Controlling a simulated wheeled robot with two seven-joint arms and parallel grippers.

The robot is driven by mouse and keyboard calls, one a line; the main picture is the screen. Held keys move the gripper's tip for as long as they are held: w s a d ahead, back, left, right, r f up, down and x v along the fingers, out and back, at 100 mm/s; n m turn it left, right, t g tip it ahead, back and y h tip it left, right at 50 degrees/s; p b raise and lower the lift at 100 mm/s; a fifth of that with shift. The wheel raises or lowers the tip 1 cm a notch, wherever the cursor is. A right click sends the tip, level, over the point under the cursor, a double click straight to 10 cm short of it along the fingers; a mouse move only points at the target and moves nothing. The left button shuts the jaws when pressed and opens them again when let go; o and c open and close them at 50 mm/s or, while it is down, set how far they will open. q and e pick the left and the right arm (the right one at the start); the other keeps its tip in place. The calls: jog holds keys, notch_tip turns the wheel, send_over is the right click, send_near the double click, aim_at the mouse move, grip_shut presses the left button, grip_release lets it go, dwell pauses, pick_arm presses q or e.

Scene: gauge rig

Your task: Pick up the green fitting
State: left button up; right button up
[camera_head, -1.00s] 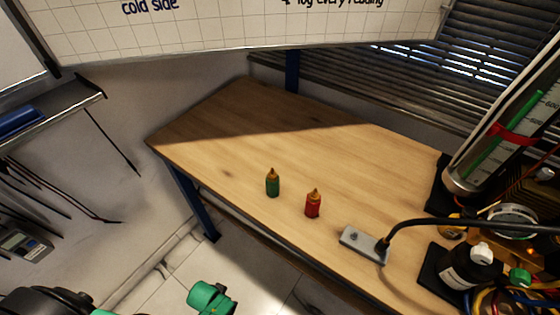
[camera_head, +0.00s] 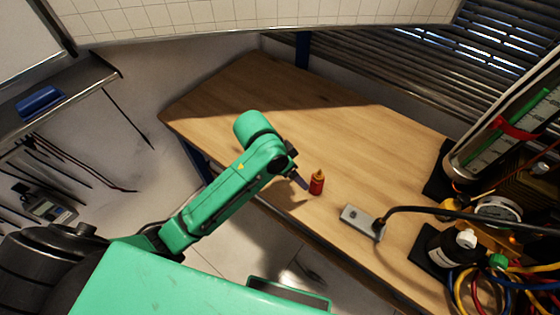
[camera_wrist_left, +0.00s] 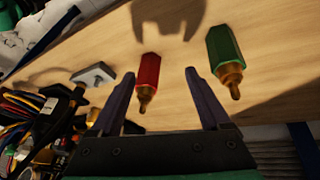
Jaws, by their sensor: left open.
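The green fitting (camera_wrist_left: 225,55), with a brass tip, shows in the left wrist view to the right of my left gripper's right finger, outside the jaws. In the head view it is hidden behind my left arm. My right gripper is not in view.
A grey block (camera_head: 359,221) with a black cable lies on the wooden workbench (camera_head: 330,130), right of the red fitting. A bottle (camera_head: 455,250), a gauge (camera_head: 497,209) and coloured cables crowd the bench's right end. The bench's far left part is clear.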

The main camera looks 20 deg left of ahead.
pick_arm(q)
jog(key=w+a+r+m+g+y, duration=0.1)
jog(key=w+r, duration=0.1)
jog(key=r, duration=0.1)
jog(key=w+a+r+m+y, duration=0.1)
jog(key=w+a+r, duration=0.1)
jog(key=r, duration=0.1)
jog(key=w+a+r+g+y, duration=0.1)
jog(key=w+a+r+y, duration=0.1)
jog(key=r, duration=0.1)
jog(key=shift+w+a+m+g, duration=0.15)
jog(key=shift+w+m+g, duration=0.15)
jog(key=shift+m, duration=0.1)
jog(key=shift+s+a+f, duration=0.1)
jog(key=shift+a+f, duration=0.05)
jog(key=shift+a, duration=0.05)
jog(key=f+p, duration=0.1)
jog(key=f, duration=0.3)
jog(key=f+p, duration=0.1)
jog(key=f, duration=0.3)
jog(key=f+p, duration=0.1)
jog(key=f, duration=0.4)
jog(key=shift+s, duration=0.3)
jog(key=shift+f, duration=0.4)
grip_shut()
